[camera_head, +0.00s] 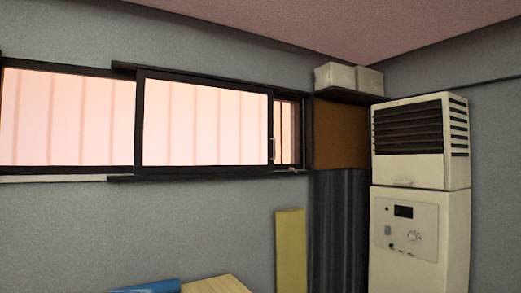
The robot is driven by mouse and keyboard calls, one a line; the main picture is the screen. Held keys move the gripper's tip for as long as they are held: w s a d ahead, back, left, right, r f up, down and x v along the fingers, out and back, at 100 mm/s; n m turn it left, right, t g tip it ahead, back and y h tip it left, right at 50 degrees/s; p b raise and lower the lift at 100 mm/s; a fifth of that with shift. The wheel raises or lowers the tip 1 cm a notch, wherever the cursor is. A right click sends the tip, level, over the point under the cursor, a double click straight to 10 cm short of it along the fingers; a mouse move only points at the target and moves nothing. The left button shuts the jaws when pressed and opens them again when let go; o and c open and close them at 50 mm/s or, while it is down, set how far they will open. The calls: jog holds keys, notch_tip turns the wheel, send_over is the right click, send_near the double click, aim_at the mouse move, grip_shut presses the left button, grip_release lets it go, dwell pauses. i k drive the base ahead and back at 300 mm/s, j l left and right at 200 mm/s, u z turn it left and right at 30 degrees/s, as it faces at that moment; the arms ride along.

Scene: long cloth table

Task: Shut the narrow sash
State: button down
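A dark-framed sliding window runs along the grey wall at left and centre. Its front sash (205,121) has a pale, glowing pane and a small upright handle (272,148) on its right stile. A narrow strip (287,131) shows between that stile and the right jamb, with pinkish and brown upright bands in it. Another pane (68,118) lies to the left, partly behind the front sash. I cannot tell for sure which part is the narrow sash. My gripper is not in view.
A tall cream cabinet unit (420,190) with a dark grille stands at right. White boxes (335,77) sit on a dark shelf above a brown panel (340,135). A yellow board (290,250), a wooden top (217,286) and a blue object (150,287) are below.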

aim_at(183, 124)
jog(key=i+l+u, duration=0.15)
jog(key=i+u, duration=0.15)
jog(key=i+l+u, duration=1)
jog(key=l+u, duration=0.15)
jog(key=i+l+u, duration=0.15)
jog(key=l+u, duration=0.15)
jog(key=l, duration=0.25)
jog(key=i+l+u, duration=0.1)
jog(key=l+u, duration=0.2)
jog(key=l, duration=0.15)
jog(key=l+u, duration=0.3)
jog(key=l, duration=0.2)
jog(key=i, duration=0.05)
